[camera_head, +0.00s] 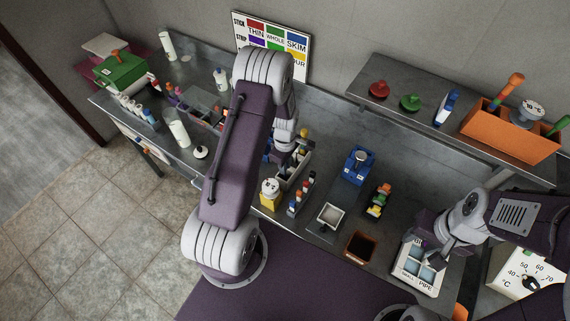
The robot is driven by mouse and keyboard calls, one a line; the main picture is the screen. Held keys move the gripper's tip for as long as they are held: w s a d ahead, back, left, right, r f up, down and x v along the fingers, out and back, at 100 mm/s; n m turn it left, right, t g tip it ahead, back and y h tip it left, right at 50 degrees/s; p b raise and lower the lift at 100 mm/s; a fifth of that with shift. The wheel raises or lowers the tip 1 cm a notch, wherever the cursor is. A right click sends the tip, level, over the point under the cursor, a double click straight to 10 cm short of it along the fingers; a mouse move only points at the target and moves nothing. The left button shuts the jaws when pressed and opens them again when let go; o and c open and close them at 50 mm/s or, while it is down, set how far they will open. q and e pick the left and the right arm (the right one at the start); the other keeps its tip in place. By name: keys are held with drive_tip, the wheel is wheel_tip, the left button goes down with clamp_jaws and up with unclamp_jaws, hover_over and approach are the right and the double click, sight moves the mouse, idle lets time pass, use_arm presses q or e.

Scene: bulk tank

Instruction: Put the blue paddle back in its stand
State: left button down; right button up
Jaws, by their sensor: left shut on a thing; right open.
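My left gripper (283,157) is mostly hidden by its own wrist and arm, over the grey bin (296,172) in the middle of the bench. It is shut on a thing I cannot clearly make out. A bit of blue (267,151) shows beside it; I cannot tell whether this is the blue paddle. A blue block-like holder (355,166) with a grey top stands to the right, apart from the gripper; I cannot tell whether it is the paddle's stand. My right gripper (421,243) is open, low over a white compartment tray (417,277).
A yellow-and-white jar (270,193), a bottle rack (301,195), a small square tray (331,216), a dark box (360,247) and a coloured-block holder (379,201) crowd the bench. A shelf with an orange bin (510,131) is behind. Bare bench lies right of the blue holder.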

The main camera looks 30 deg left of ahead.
use_arm(q)
drive_tip(key=shift+d, duration=0.1)
drive_tip(key=shift+f, duration=0.1)
drive_tip(key=shift+f, duration=0.15)
drive_tip(key=c, duration=1.4)
unclamp_jaws()
drive_tip(key=shift+o, duration=0.2)
